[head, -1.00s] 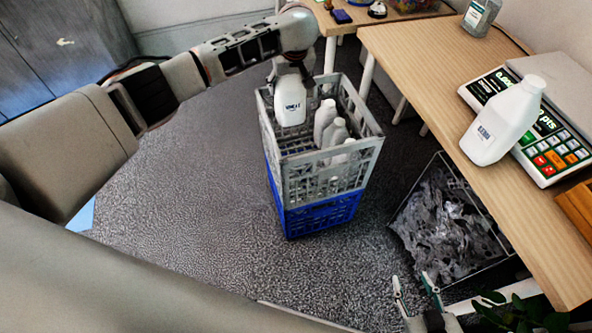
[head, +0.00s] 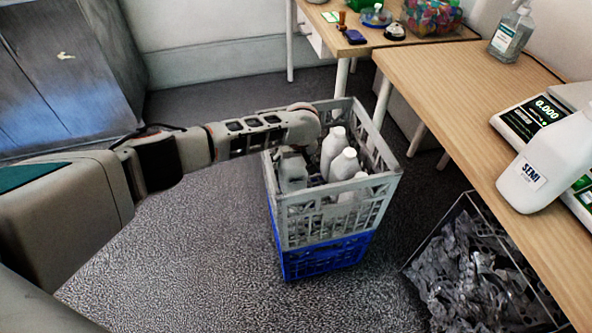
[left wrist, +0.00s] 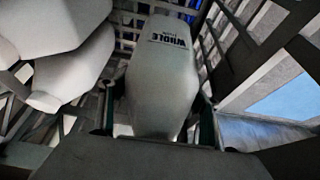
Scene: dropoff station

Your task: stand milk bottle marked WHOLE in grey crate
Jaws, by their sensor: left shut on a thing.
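The white milk bottle marked WHOLE (left wrist: 162,80) is between the two fingers of my left gripper (left wrist: 157,122) in the left wrist view, with its label showing. In the head view my left gripper (head: 292,172) is down inside the left part of the grey crate (head: 330,222). There the gripper and crate wall hide most or all of the held bottle. I cannot tell whether its base touches the crate floor. Several white bottles (head: 345,165) stand in the crate to the right of the gripper. My right gripper is out of view.
The grey crate sits on a blue crate (head: 325,258) on the carpet. A white bottle marked SEMI (head: 545,170) stands by the scale (head: 535,117) on the wooden table (head: 455,90). A bin of crumpled dark material (head: 475,275) is at the lower right.

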